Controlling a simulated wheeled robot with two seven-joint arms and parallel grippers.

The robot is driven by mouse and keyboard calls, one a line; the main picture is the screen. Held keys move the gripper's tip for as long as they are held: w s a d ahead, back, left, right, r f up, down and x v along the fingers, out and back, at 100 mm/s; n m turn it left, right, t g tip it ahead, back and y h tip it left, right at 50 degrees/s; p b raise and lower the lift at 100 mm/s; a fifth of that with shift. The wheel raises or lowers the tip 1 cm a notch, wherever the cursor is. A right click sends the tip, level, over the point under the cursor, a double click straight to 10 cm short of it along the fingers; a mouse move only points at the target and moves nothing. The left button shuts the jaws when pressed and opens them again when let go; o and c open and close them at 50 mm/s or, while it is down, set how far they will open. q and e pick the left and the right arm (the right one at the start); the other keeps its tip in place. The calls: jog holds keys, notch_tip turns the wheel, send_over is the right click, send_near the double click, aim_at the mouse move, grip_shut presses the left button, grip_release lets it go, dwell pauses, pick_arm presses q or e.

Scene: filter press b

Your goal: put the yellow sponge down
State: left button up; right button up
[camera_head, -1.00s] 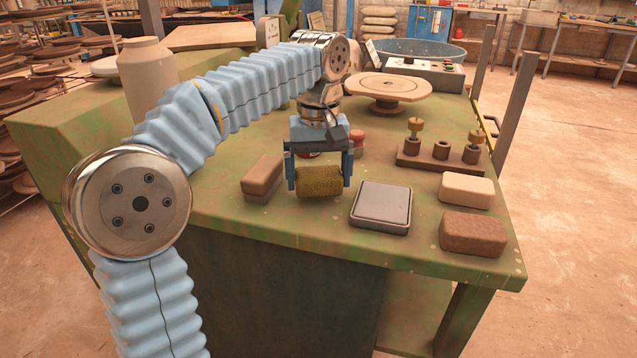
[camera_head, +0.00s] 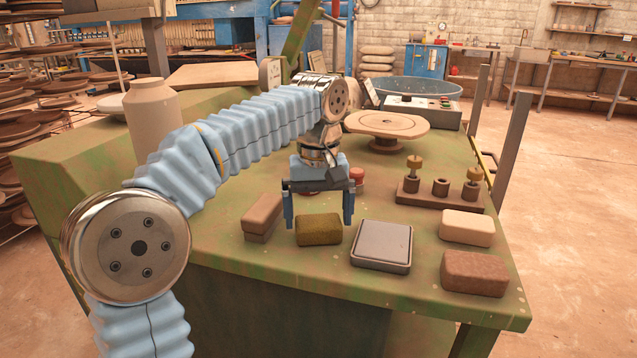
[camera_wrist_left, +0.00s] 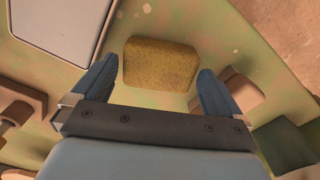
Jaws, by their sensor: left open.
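The yellow sponge (camera_head: 318,230) lies on the green table, between a brown block and a grey square pad. My left gripper (camera_head: 319,222) is open above and behind it, its fingers apart on either side and clear of the sponge. In the left wrist view the sponge (camera_wrist_left: 160,65) rests on the table just beyond the open fingertips (camera_wrist_left: 152,78), with nothing held. My right gripper is not in view.
The brown block (camera_head: 262,217) stands close on the left, and the grey pad (camera_head: 382,243) close on the right. A cream block (camera_head: 467,228) and a rough brown block (camera_head: 474,272) lie farther right. A peg rack (camera_head: 440,195) and a round turntable (camera_head: 387,124) stand behind.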

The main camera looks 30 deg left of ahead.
aim_at(319, 221)
pick_arm(q)
notch_tip(319, 221, up, 10)
jog(key=p, duration=0.1)
jog(key=shift+r, duration=0.1)
dwell(0.5)
